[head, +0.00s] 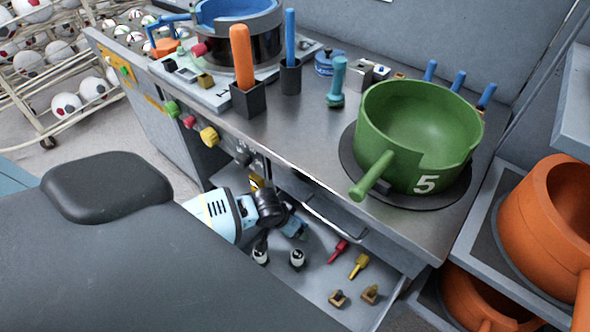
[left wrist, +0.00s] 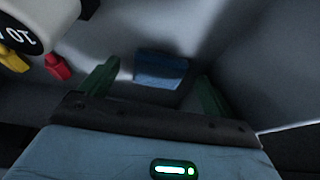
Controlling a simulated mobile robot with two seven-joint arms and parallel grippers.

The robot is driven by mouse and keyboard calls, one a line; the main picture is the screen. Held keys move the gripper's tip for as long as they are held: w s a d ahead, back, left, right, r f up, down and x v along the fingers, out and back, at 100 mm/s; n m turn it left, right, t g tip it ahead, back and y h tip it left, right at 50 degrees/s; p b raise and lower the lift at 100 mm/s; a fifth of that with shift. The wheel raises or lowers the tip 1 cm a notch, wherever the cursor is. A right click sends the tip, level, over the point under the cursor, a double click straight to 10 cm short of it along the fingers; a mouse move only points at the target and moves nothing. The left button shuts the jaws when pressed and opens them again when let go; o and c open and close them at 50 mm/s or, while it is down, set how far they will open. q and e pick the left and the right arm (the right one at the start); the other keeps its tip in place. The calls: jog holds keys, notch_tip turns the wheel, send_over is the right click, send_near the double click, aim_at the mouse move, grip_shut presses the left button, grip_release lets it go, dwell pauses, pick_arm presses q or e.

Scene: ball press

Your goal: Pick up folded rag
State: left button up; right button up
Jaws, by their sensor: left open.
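The folded rag (left wrist: 161,70) is a small blue block-like bundle on a grey surface in the left wrist view. My left gripper (left wrist: 156,73) is open, with its green fingers on either side of the rag in that picture. I cannot tell whether the fingers touch it or how far off it is. In the head view my left gripper (head: 292,228) reaches in under the worktop, mostly hidden by its own dark wrist. The rag cannot be made out clearly there. My right gripper is in neither view.
The metal worktop (head: 300,143) overhangs the lower shelf (head: 318,285), which holds red and yellow tools (head: 358,265) and small brown blocks (head: 369,293). A green pot (head: 415,125) stands above. In the wrist view, red (left wrist: 57,66) and yellow (left wrist: 13,60) parts are at upper left.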

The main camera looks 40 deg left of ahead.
pick_arm(q)
jog(key=shift+w+f, duration=0.25)
jog(key=shift+f, duration=0.3)
jog(key=c, duration=1.1)
